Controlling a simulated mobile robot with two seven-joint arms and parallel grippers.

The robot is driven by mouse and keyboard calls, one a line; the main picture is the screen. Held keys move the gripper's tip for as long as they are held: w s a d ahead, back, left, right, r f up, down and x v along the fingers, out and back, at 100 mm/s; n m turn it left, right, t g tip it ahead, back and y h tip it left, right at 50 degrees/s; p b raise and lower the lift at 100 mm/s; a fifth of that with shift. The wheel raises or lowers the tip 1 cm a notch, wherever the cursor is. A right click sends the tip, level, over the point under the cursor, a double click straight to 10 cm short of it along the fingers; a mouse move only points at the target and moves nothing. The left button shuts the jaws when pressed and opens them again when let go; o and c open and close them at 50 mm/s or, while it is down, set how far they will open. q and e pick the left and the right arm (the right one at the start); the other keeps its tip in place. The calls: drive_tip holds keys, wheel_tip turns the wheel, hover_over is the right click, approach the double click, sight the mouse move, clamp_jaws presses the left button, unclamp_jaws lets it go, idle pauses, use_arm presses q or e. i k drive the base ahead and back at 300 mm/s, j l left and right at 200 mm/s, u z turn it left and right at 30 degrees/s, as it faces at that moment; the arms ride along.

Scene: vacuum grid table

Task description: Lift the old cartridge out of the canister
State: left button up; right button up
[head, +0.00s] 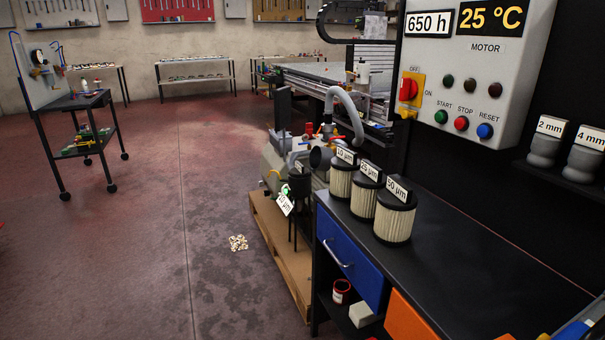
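A dark canister (299,188) stands at the near end of the grey pump (275,160), beside the workbench. Three pleated cartridges with black caps stand upright on the bench, labelled 10 µm (341,183), 25 µm (364,200) and 50 µm (395,222). Neither of my grippers is in view.
The pump sits on a wooden pallet (282,255), with a grey hose (352,112) arching above. The black workbench (470,255) has a blue drawer (345,262). A control box (470,80) shows a red switch (408,89). Pale scraps (238,243) lie on the otherwise open floor at left.

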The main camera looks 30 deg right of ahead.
sight(299, 171)
drive_tip(key=i+z, duration=0.15)
drive_tip(key=i, duration=1.3)
drive_tip(key=i+z, duration=0.15)
drive_tip(key=i, duration=0.35)
drive_tip(key=i+j+z, duration=0.15)
drive_tip(key=i, duration=0.3)
drive_tip(key=i+j+z, duration=0.15)
drive_tip(key=i, duration=0.35)
